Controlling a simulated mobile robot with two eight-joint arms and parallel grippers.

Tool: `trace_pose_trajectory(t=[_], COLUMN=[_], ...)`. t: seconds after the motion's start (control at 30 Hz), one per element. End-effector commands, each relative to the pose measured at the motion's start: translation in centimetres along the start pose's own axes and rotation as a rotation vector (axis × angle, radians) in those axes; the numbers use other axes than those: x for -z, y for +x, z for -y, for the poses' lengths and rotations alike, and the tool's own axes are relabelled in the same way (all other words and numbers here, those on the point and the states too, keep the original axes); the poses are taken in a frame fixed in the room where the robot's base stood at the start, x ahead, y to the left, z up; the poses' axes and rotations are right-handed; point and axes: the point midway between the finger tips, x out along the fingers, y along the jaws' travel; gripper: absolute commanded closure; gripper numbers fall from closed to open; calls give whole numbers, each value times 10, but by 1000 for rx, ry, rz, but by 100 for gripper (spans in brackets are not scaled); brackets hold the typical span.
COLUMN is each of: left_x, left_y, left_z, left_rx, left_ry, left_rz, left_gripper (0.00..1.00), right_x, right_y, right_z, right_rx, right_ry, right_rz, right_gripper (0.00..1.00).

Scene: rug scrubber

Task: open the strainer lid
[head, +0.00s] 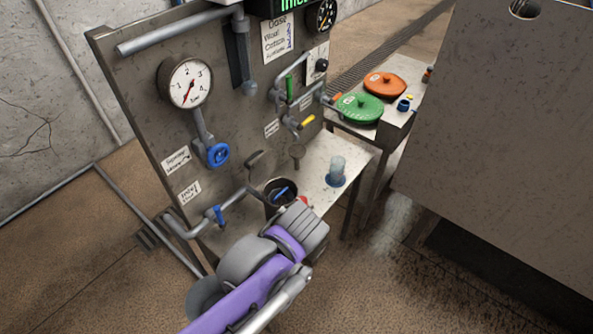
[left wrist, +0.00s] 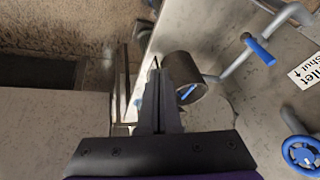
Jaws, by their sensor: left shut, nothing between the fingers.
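The strainer (head: 281,190) is a dark round pot low at the front of the grey panel in the head view. A blue bar lies across its dark round top; I cannot tell whether this is the lid's handle or something inside. In the left wrist view the strainer (left wrist: 186,75) is just right of my fingers. My left gripper (left wrist: 157,68) is shut and empty, its tips beside the pot's wall; I cannot tell whether they touch. In the head view my left wrist hides the fingers and the pot's lower part. My right gripper is in neither view.
A blue-handled valve (head: 219,214) sits on the pipe left of the strainer. A blue handwheel (head: 218,155) is below the gauge (head: 186,83). A clear cup (head: 336,171) stands on the shelf. Green (head: 359,108) and orange (head: 385,86) discs lie on a side table.

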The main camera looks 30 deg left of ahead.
Motion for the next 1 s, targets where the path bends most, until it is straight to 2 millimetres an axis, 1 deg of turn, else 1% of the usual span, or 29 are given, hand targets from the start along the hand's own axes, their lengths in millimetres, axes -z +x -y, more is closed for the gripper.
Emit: trace_pose_trajectory(t=[0.03, 0.13, 0.2, 0.3, 0.4, 0.5, 0.67, 0.87, 1.0], left_x=[19, 59, 86, 120, 145, 160, 170, 173, 176], left_y=[8, 13, 14, 13, 10, 6, 5, 17, 30], left_z=[5, 19, 26, 28, 26, 24, 24, 39, 56], left_rx=[97, 299, 426, 561, 644, 684, 704, 706, 706], left_ry=[-80, -279, -421, -603, -745, -840, -902, -906, -906], left_rz=[-1, -62, -146, -294, -443, -554, -631, -633, -632], left_gripper=[100, 100, 100, 100, 100, 100, 100, 100, 100], right_x=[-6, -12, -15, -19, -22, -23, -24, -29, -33], right_y=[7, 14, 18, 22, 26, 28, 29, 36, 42], right_z=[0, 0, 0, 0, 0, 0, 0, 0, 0], right_rx=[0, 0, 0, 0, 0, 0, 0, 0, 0], right_ry=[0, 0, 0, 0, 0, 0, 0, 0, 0], right_rz=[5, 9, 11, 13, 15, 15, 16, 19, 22], right_gripper=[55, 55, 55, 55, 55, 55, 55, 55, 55])
